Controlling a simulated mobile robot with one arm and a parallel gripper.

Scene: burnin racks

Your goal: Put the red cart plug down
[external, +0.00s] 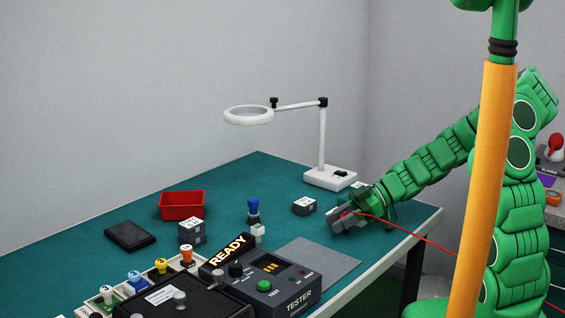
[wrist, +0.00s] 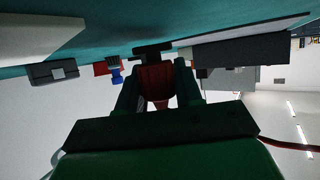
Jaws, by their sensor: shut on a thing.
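My gripper (external: 343,217) is low at the right part of the teal bench, close to its right edge. It is shut on the red cart plug (wrist: 157,78), which shows as a dark red body between the two fingers in the wrist view. In the external view the plug is mostly hidden by the fingers; a thin red cable (external: 422,239) runs from it off to the right. I cannot tell whether the plug touches the bench top (external: 388,236).

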